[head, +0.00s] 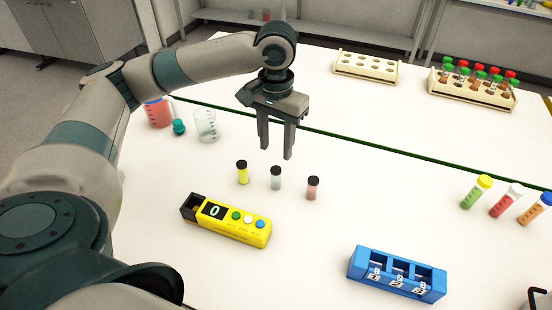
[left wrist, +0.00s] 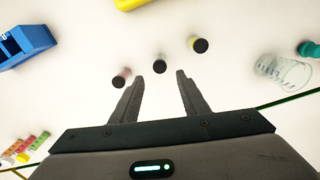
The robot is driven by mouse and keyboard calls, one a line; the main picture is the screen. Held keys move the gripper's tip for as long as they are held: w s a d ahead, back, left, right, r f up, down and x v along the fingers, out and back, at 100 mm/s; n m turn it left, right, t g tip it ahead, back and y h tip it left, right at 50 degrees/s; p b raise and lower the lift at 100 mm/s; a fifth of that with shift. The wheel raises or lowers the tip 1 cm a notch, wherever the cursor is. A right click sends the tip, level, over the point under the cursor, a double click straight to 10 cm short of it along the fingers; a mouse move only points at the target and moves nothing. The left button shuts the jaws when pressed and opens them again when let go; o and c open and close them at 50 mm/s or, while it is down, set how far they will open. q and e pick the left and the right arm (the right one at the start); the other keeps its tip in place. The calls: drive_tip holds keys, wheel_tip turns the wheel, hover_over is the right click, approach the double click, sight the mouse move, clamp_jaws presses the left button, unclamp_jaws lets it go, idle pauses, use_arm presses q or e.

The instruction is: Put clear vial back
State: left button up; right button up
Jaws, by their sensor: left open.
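The clear vial (head: 276,178) with a dark cap stands upright on the white table, between a yellow vial (head: 242,172) on its left and a reddish vial (head: 313,188) on its right. My left gripper (head: 276,152) is open and empty, pointing down above and behind the clear vial. In the left wrist view the clear vial (left wrist: 159,66) lies beyond the fingertips, about midway between them; the gripper (left wrist: 160,80) touches nothing there. The blue rack (head: 396,274) with numbered slots stands at the front right. My right gripper does not show.
A yellow device (head: 226,220) with a "0" display and coloured buttons lies in front of the vials. A red beaker (head: 158,112) and a clear beaker (head: 206,125) stand at left. Capped tubes (head: 507,200) are at right, tube racks (head: 366,66) at the back. The table between is clear.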

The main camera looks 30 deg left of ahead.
use_arm(q)
drive_tip(key=shift+r, duration=2.1)
drive_tip(key=shift+s+f, duration=0.1)
